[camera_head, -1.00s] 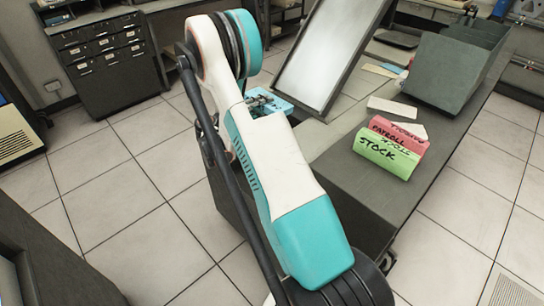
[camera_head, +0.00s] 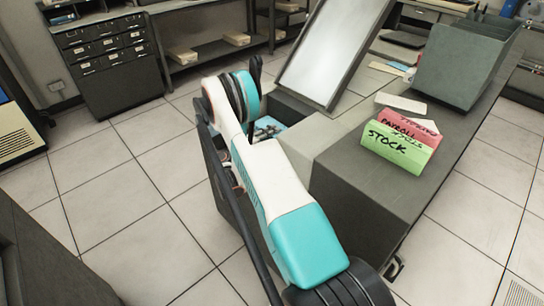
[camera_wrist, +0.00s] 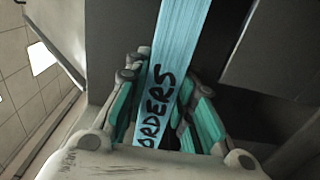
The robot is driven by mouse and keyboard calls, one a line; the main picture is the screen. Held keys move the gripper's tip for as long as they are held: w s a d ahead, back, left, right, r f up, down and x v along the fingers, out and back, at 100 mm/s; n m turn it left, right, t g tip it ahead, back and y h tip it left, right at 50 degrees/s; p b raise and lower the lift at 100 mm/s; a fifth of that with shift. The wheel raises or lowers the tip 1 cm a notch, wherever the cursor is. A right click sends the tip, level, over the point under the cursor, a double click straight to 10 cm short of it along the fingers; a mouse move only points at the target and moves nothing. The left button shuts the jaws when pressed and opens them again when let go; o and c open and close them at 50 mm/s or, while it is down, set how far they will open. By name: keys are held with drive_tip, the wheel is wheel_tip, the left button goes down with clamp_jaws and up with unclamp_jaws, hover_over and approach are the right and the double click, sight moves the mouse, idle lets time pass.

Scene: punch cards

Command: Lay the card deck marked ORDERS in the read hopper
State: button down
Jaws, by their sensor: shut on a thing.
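The light blue card deck marked ORDERS (camera_wrist: 172,50) is in my gripper (camera_wrist: 157,84), which is shut on it in the wrist view. The lettering runs along the deck between the fingers. In the head view my arm hides most of my gripper, and a bit of the blue deck (camera_head: 268,124) shows beside it, left of the machine. A dark grey machine with a long top (camera_head: 365,185) stands at the right. It carries a sloped, shiny plate in a dark frame (camera_head: 330,50) and a dark grey open bin (camera_head: 458,68). I cannot tell which part is the read hopper.
A green deck marked STOCK (camera_head: 396,150) and a pink deck marked PAYROLL (camera_head: 415,127) lie together on the machine top. A pale card (camera_head: 401,104) lies behind them. A drawer cabinet (camera_head: 105,55) and a shelf with boxes (camera_head: 215,50) stand behind.

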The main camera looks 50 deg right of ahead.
wheel_tip(320, 180, down, 9)
drive_tip(key=b, duration=0.3)
drive_tip(key=shift+f, duration=0.2)
drive_tip(key=shift+f, duration=0.1)
drive_tip(key=c, duration=1.4)
unclamp_jaws()
drive_tip(key=shift+o, duration=0.2)
